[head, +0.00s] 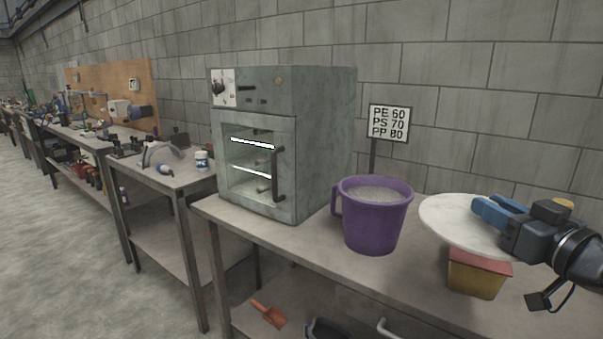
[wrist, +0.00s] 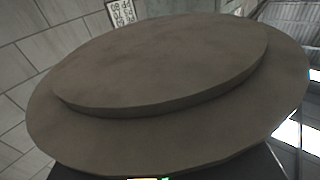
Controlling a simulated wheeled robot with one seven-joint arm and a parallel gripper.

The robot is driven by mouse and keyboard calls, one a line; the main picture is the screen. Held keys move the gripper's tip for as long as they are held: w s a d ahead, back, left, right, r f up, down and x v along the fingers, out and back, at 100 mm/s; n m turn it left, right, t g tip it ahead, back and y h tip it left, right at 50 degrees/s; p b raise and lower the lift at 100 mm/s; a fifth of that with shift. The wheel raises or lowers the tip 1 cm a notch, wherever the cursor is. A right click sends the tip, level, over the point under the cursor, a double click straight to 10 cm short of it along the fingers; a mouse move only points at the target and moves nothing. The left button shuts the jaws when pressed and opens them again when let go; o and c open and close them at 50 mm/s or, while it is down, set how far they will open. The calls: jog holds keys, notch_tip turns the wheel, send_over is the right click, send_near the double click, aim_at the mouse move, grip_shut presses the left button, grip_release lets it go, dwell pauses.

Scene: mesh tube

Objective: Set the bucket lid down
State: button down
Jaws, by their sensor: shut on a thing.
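The bucket lid (head: 452,222) is a pale round disc. My gripper (head: 490,211) is shut on its right edge and holds it tilted above the bench, to the right of the purple bucket (head: 372,222). In the wrist view the lid (wrist: 160,130) fills most of the picture, with a raised round step on the face toward the camera. The bucket stands upright and uncovered on the bench, with whitish material inside. The gripper's fingertips are partly hidden at the lid.
A yellow container with a red top (head: 478,275) stands on the bench (head: 420,285) below the lid. A grey-green oven (head: 285,140) stands left of the bucket. A sign (head: 389,123) stands behind. Bare bench shows in front of the bucket.

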jog(key=s+a+f+m+h, duration=0.1)
jog(key=a+f+m+h, duration=0.35)
jog(key=f, duration=1.05)
jog(key=s+a+f, duration=0.2)
jog(key=s+f, duration=0.2)
jog(key=f, duration=0.4)
jog(key=s+a+f+n, duration=0.1)
jog(key=s+f, duration=0.3)
jog(key=f, duration=0.4)
jog(key=s+a+f, duration=0.2)
jog(key=s+f, duration=0.2)
jog(key=f, duration=0.4)
jog(key=shift+a+f+n+t, duration=0.3)
jog(key=shift+f+n, duration=0.05)
jog(key=shift+s, duration=0.1)
jog(key=shift+d, duration=0.1)
